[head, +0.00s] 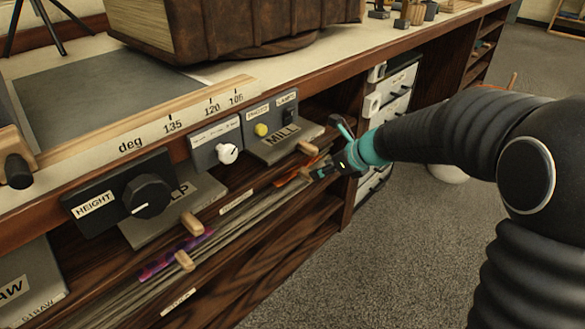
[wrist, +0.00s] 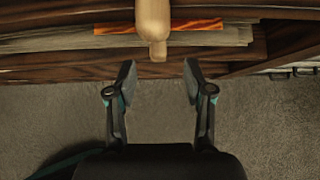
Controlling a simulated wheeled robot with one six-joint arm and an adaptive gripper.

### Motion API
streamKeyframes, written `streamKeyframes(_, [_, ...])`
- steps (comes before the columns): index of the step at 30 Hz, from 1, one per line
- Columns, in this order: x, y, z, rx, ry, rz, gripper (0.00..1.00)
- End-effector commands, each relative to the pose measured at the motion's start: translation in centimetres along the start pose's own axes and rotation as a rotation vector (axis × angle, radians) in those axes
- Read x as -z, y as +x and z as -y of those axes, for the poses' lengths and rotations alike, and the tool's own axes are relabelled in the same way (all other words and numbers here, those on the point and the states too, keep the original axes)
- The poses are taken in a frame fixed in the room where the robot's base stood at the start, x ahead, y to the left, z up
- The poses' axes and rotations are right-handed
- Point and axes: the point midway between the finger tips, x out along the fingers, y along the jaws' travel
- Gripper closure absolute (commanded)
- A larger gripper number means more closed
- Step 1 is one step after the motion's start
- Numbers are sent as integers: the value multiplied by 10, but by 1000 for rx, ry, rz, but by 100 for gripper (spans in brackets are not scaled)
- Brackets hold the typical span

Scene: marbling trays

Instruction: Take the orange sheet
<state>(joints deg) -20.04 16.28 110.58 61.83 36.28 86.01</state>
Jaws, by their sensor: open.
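The orange sheet (wrist: 195,25) shows in the wrist view as a thin marbled strip at the front of a shelf, on top of a stack of grey-beige sheets (wrist: 60,40). A pale wooden peg (wrist: 153,22) crosses in front of its middle and hides that part. In the head view, a bit of the orange sheet (head: 288,179) shows just left of my gripper (head: 322,172). My gripper (wrist: 159,78) is open and empty, in front of the shelf edge, with its fingers apart on either side of the peg's line. It is apart from the sheet.
A purple sheet (head: 165,262) lies further left on the same shelf, with a wooden peg (head: 184,260) by it. Above are a grey MILL board (head: 270,150), a white knob box (head: 217,146) and a black HEIGHT box (head: 118,196).

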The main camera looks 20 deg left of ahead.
Motion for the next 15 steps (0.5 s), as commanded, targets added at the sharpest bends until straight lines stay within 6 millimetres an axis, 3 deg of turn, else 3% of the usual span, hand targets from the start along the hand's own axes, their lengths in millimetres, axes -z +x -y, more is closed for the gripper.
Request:
streamKeyframes(7, [1,14,-1,0,-1,0,48])
streamKeyframes(15, [2,50,-3,0,-1,-1,48])
